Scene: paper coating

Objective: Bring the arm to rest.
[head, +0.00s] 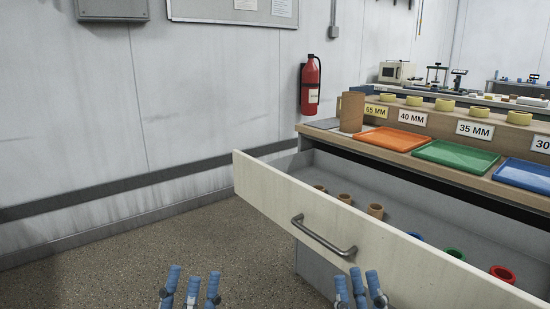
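My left gripper (191,284) is at the bottom edge, left of centre, with its blue-tipped fingers pointing up and spread apart. My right gripper (358,284) is at the bottom edge to its right, in front of the drawer, its blue fingertips also apart. Both look open and nothing shows between their fingers. Only the fingers show; the rest of both arms is out of the picture. I cannot tell whether the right gripper touches the drawer front.
A pulled-out drawer (270,205) with a metal handle (322,237) holds several short tubes and rings. The counter above carries a brown cylinder (352,112), an orange tray (396,139), a green tray (455,156) and a blue tray (525,176). Floor (120,275) at left is clear.

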